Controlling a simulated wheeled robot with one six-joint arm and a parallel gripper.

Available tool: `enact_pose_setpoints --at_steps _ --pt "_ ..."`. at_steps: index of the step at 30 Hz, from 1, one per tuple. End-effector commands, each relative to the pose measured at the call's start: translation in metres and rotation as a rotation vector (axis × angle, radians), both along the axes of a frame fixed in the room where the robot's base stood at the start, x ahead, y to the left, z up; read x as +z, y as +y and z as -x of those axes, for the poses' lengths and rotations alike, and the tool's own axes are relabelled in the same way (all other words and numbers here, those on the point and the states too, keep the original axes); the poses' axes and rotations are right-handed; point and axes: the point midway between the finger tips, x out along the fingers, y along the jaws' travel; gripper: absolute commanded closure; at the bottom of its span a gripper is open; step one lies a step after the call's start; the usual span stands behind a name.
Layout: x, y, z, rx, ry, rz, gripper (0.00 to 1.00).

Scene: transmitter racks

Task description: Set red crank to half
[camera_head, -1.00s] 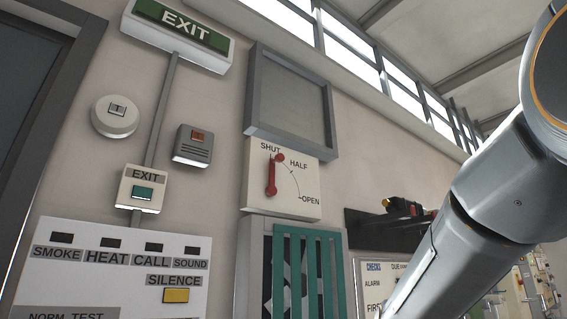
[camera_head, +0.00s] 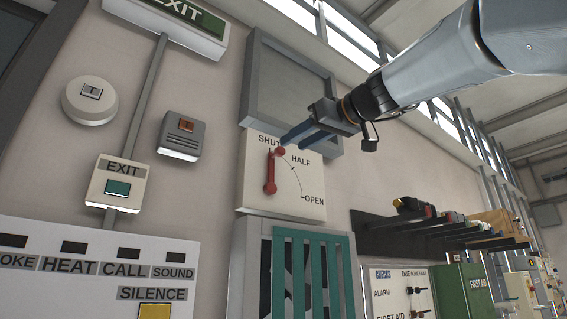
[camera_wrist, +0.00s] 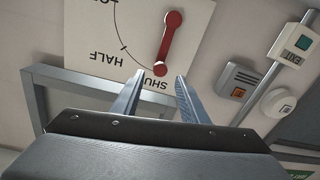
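The red crank (camera_head: 270,175) is on a white dial plate (camera_head: 310,208) marked SHUT, HALF and OPEN along an arc. Its knob end points up at the SHUT mark. The crank also shows in the wrist view (camera_wrist: 172,38), upside down, with its knob close to the fingertips. My gripper (camera_head: 283,143) reaches in from the upper right, with its blue fingers near the knob. In the wrist view my gripper (camera_wrist: 160,84) has its fingers apart, with the knob between or just beyond their tips. I cannot tell whether they touch it.
A grey framed panel (camera_head: 290,92) is above the dial, and a green slatted grille (camera_head: 310,275) is below. Left are an EXIT button box (camera_head: 118,184), a grey alarm unit (camera_head: 182,136) and an alarm panel (camera_head: 60,290). A dark shelf (camera_head: 375,237) juts out at right.

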Motion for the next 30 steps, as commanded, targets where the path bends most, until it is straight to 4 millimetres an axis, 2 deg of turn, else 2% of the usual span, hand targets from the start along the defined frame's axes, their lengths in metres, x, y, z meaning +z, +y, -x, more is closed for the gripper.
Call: enact_pose_setpoints --at_steps 3,9,15,22,23,30 --pt "0.002 0.013 -0.015 0.005 0.005 -0.002 0.60" --pt "0.001 0.027 -0.036 0.001 0.003 0.000 0.60" --pt "0.000 0.032 -0.045 -0.001 0.004 -0.001 0.60" --pt "-0.001 0.032 -0.045 -0.002 0.003 0.000 0.60" --pt "-0.001 0.032 -0.045 -0.002 0.003 -0.001 0.62" --pt "-0.001 0.032 -0.045 -0.002 0.003 -0.001 1.00"
